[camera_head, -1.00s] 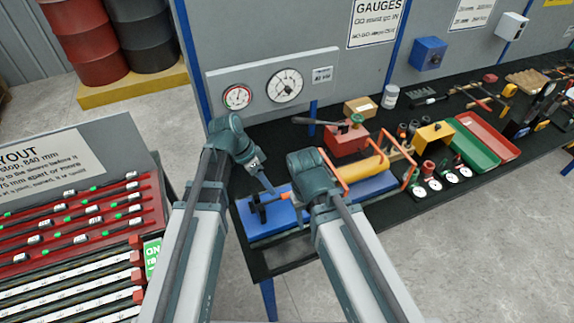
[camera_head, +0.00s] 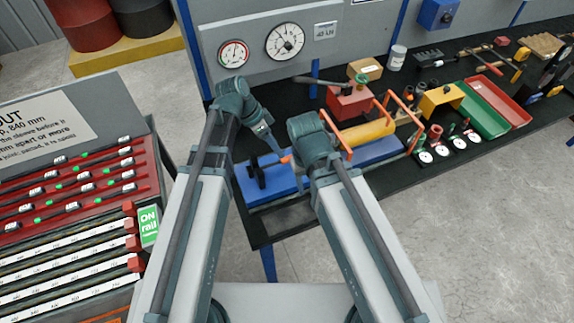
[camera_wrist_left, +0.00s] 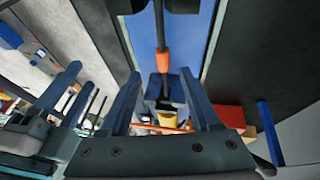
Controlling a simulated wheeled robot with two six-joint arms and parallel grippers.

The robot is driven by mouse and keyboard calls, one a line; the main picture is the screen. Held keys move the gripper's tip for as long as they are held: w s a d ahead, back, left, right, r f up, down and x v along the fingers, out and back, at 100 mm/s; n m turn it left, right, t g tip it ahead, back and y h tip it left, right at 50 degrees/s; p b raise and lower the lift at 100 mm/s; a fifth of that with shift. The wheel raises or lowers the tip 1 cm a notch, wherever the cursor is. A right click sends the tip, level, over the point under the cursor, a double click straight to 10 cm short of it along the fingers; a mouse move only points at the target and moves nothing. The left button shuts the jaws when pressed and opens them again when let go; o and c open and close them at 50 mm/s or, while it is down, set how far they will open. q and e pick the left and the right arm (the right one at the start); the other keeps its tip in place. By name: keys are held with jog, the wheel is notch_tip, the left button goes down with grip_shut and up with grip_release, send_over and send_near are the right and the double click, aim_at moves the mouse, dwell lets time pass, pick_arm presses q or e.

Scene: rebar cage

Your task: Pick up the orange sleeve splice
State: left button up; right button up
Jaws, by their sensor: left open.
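The orange sleeve splice (camera_head: 285,160) is a short collar above the blue bench block. In the left wrist view the sleeve (camera_wrist_left: 163,60) sits around a dark bar over a blue surface. My left gripper (camera_head: 270,146) is open and points down just left of the sleeve. In the left wrist view its two fingers (camera_wrist_left: 158,90) stand wide apart, with the sleeve beyond their tips in the gap. Nothing is held between them. My right arm's wrist (camera_head: 310,140) is to the right of the sleeve and partly hides the bar. Its fingers are hidden in the head view.
A blue block (camera_head: 268,182) lies on the black bench. A yellow cylinder (camera_head: 366,132) with orange handles and a red box (camera_head: 350,102) stand to the right. A gauge panel (camera_head: 258,45) rises behind. A red rack (camera_head: 75,190) of bars is at left.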

aim_at(286, 157)
pick_arm(q)
jog(key=shift+b+x, duration=0.35)
jog(key=shift+x, duration=0.55)
pick_arm(e)
jog(key=shift+f, duration=0.8)
pick_arm(q)
jog(key=b+x, duration=0.2)
jog(key=x, duration=0.1)
jog(key=b+x, duration=0.1)
jog(key=b, duration=0.1)
jog(key=shift+w+f, duration=0.2)
jog(key=shift+w, duration=0.1)
pick_arm(e)
notch_tip(286, 157, down, 4)
jog(key=shift+f, duration=0.1)
pick_arm(q)
jog(key=shift+d+f+b, duration=0.25)
jog(key=shift+f+b, duration=0.1)
jog(key=shift+b, duration=0.05)
pick_arm(e)
jog(key=shift+f, duration=0.35)
jog(key=shift+r, duration=0.1)
pick_arm(q)
jog(key=shift+r, duration=0.1)
grip_shut()
